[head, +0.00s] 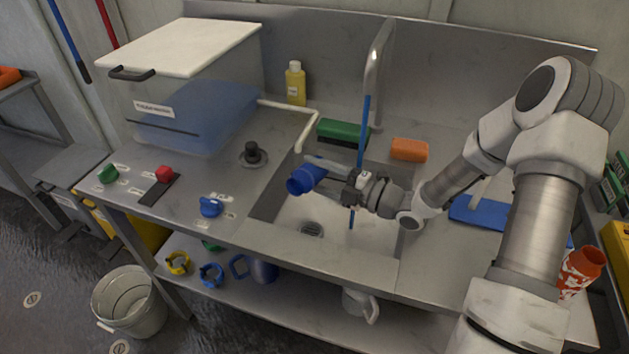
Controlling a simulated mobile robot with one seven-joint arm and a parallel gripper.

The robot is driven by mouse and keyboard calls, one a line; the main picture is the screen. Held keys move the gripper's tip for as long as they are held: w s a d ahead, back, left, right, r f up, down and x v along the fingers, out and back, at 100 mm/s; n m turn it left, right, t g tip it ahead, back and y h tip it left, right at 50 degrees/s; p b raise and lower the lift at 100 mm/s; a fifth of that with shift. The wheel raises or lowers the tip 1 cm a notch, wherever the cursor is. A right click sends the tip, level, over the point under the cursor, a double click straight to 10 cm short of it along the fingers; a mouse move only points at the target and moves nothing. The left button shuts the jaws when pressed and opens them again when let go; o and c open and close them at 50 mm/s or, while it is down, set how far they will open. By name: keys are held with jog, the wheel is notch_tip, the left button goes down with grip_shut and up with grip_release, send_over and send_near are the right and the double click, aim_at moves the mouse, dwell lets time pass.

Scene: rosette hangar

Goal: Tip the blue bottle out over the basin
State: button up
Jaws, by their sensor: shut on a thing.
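The blue bottle (303,179) is held over the left part of the basin (335,243). It lies tilted, nearly on its side, with its wide end toward the left and slightly down. My gripper (335,182) comes in from the right and is shut on it. The bottle is above the basin floor, with the drain (311,229) below it. I cannot tell whether anything is running out of it.
A thin blue rod (363,135) stands by the tall tap (375,65), close behind my gripper. A green brush or sponge (343,132) and an orange sponge (409,149) lie behind the basin. A yellow bottle (295,84) and a large clear tank (185,100) stand at back left.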

jog(key=shift+f+n+b, duration=0.15)
jog(key=shift+n+b, duration=0.65)
jog(key=shift+b, duration=0.1)
jog(key=n+b, duration=0.2)
jog(key=b, duration=0.1)
jog(key=n+b, duration=0.2)
jog(key=b, duration=0.2)
jog(key=shift+r+n, duration=0.35)
jog(key=shift+n, duration=0.05)
jog(key=n+b, duration=0.1)
jog(key=b, duration=0.1)
jog(key=n+b, duration=0.1)
jog(key=b, duration=0.1)
jog(key=n+b, duration=0.1)
jog(key=b, duration=0.2)
jog(key=shift+s+r+n, duration=0.15)
jog(key=shift+r+n, duration=0.1)
jog(key=shift+n, duration=0.15)
jog(key=shift+r+n+b, duration=0.15)
jog(key=shift+n+b, duration=0.15)
jog(key=shift+b, duration=0.25)
